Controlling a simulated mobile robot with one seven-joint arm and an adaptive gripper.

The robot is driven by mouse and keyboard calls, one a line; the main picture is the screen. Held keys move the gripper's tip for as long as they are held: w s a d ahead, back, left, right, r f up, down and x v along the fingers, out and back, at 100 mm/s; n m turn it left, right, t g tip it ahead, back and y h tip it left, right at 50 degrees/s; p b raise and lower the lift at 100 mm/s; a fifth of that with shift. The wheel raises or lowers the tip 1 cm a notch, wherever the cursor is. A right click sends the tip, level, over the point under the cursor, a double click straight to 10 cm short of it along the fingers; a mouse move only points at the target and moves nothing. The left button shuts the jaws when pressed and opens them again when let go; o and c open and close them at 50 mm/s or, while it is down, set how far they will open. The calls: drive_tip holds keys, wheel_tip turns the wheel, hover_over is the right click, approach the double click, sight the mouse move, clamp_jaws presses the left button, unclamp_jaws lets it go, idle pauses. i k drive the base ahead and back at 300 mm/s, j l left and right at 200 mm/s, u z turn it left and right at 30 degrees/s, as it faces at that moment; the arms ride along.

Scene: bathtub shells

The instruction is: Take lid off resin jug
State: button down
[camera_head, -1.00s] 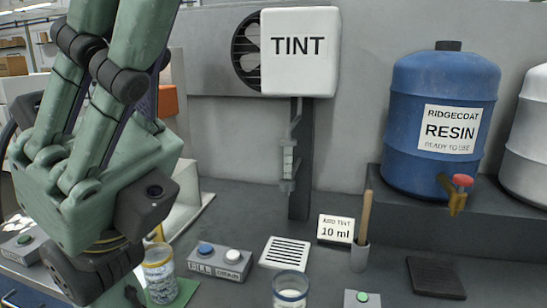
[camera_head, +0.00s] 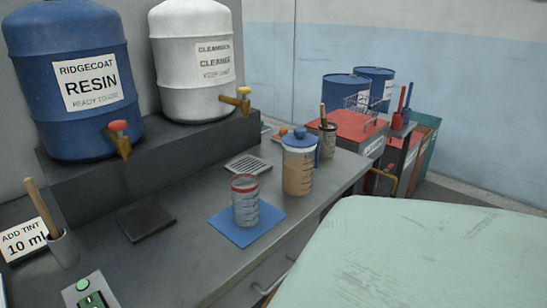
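A clear jug (camera_head: 298,175) holding tan liquid stands upright at the right end of the grey bench. A blue lid (camera_head: 299,139) with a raised knob sits on top of it. The jug has no readable label, so I cannot tell from writing that it holds resin. A large blue drum (camera_head: 50,125) labelled RESIN, with a red-topped tap, stands at the back left. My gripper is out of view.
A red-rimmed clear cup (camera_head: 245,205) stands on a blue mat (camera_head: 226,224) in front of the jug, to its left. A white cleaner drum (camera_head: 190,55) stands behind. A pot of sticks (camera_head: 327,142) is just behind the jug.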

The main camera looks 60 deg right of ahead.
sight(300, 138)
drive_tip(key=z, duration=1.95)
drive_tip(key=i+l, duration=0.2)
drive_tip(key=l, duration=0.25)
drive_tip(key=i+l+z, duration=0.15)
drive_tip(key=l, duration=0.25)
drive_tip(key=i+l, duration=0.3)
drive_tip(key=l+z, duration=0.05)
drive_tip(key=l, duration=0.05)
